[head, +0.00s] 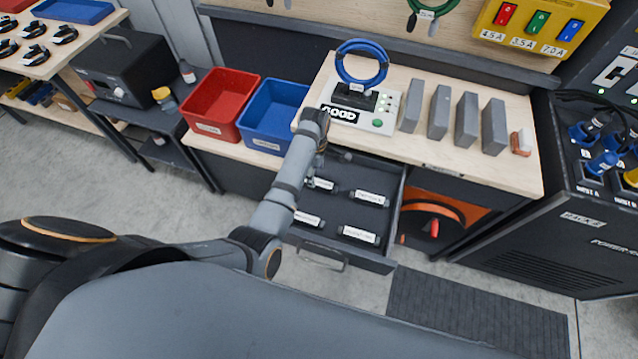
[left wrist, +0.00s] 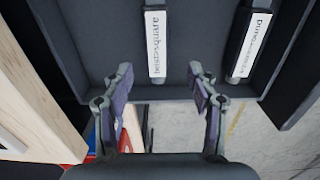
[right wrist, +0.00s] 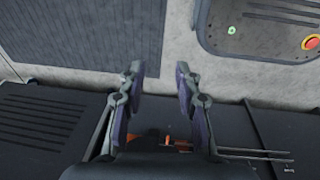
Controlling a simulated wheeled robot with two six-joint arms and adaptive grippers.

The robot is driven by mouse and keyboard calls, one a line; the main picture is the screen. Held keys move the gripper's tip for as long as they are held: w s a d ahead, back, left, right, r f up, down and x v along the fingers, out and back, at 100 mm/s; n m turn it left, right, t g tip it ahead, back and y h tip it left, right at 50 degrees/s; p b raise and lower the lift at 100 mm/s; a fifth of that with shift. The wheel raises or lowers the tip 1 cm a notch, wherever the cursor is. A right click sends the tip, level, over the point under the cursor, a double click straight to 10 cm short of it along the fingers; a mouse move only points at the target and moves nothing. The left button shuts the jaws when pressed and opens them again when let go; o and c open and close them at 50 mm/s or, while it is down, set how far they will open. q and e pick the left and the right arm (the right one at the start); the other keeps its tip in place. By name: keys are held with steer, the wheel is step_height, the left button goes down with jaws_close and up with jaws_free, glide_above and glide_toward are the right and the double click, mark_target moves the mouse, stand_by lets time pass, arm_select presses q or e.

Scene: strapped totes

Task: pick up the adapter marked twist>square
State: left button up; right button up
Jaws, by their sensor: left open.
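An open dark drawer (head: 335,240) under the bench holds several dark adapters with white labels. In the head view they are a back left one (head: 320,184), a back right one (head: 369,198), a front left one (head: 307,218) and a front right one (head: 358,234). I cannot read their labels surely. My left gripper (head: 320,158) is at the drawer's back left, its fingers partly hidden by my arm. In the left wrist view its fingers (left wrist: 160,85) are apart and empty, with one adapter (left wrist: 155,42) ahead and another (left wrist: 250,42) to the right. My right gripper (right wrist: 158,85) is open and empty, away from the drawer.
The bench edge (head: 440,168) overhangs the drawer's back. A red bin (head: 222,105) and a blue bin (head: 270,115) stand left of a device with a blue ring (head: 362,62). Several grey blocks (head: 438,110) stand right of it. A dark cabinet (head: 545,235) is farther right.

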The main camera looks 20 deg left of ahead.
mark_target(319, 182)
arm_select(q)
steer(key=shift+w+d+f, duration=0.2)
steer(key=shift+w+f, duration=0.05)
steer(key=shift+f, duration=0.5)
steer(key=shift+w+d+f, duration=0.1)
steer(key=shift+d+f, duration=0.3)
steer(key=shift+f, duration=0.2)
steer(key=f, duration=0.3)
steer(key=shift+s+a+f+p, duration=0.1)
steer(key=shift+s+f+p, duration=0.1)
steer(key=shift+f+p, duration=0.15)
steer(key=shift+f, duration=0.2)
steer(key=shift+w, duration=0.1)
steer(key=shift+c, duration=1)
steer(key=c, duration=1)
jaws_close()
arm_select(e)
steer(key=shift+s+a+r, duration=0.1)
steer(key=shift+s+r, duration=0.05)
steer(key=shift+s, duration=0.45)
